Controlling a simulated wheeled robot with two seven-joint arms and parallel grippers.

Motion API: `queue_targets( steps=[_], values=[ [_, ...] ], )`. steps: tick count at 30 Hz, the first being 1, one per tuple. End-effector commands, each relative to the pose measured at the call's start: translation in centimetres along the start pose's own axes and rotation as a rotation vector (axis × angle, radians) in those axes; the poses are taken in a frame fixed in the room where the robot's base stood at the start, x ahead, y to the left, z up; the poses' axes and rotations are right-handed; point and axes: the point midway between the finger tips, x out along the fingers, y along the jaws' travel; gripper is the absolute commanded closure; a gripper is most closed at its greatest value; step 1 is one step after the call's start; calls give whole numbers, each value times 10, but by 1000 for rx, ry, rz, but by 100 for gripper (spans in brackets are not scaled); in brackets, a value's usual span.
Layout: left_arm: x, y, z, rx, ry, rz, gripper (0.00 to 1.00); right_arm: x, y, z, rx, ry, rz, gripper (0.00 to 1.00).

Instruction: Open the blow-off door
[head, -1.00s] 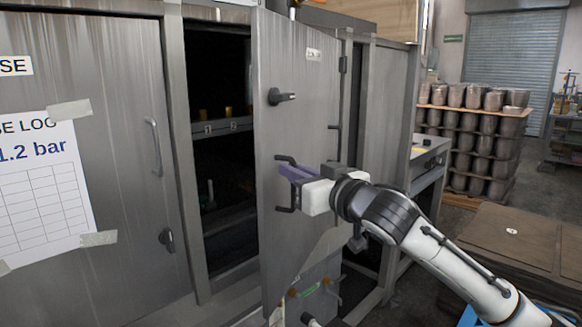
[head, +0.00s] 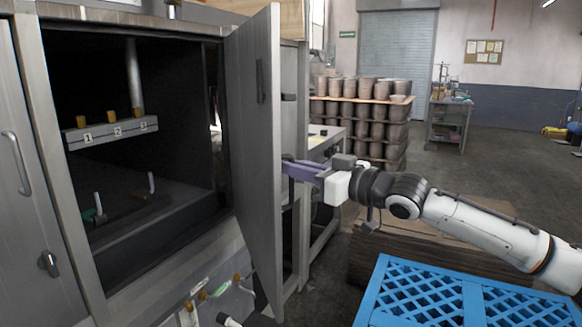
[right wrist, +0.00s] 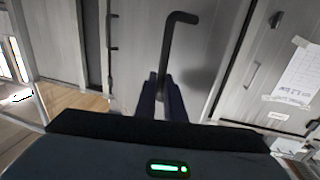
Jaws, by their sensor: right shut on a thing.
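The blow-off door (head: 256,150) is a tall grey metal panel, swung wide open and seen nearly edge-on in the head view. The dark inside of the cabinet shows to its left. My right gripper (head: 289,168) comes from the right and is at the door's outer face. It is shut on the door's dark bar handle, which shows clearly in the right wrist view (right wrist: 168,50) between the purple fingers (right wrist: 163,95). My left gripper is not in view.
Inside the cabinet, a shelf bar (head: 108,134) carries numbered tags and brass-coloured pieces, with white-tipped levers below. A blue crate (head: 375,310) stands at the front right. Stacked brown pots (head: 385,135) stand behind my right arm. Floor at right is open.

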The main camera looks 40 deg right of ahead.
Motion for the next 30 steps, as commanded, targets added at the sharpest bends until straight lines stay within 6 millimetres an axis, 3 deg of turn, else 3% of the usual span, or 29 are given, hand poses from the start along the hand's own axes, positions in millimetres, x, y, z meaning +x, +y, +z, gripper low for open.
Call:
queue_targets(
  steps=[10, 11, 12, 30],
  values=[
    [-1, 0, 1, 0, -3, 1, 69, -1, 5, -5, -4, 10, 8, 100],
    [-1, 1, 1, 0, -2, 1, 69, -1, 5, -5, -4, 10, 8, 86],
    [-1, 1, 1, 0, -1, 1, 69, -1, 4, -5, -4, 9, 8, 83],
    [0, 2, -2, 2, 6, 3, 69, -12, 2, 1, 3, 0, 3, 83]
  ],
)
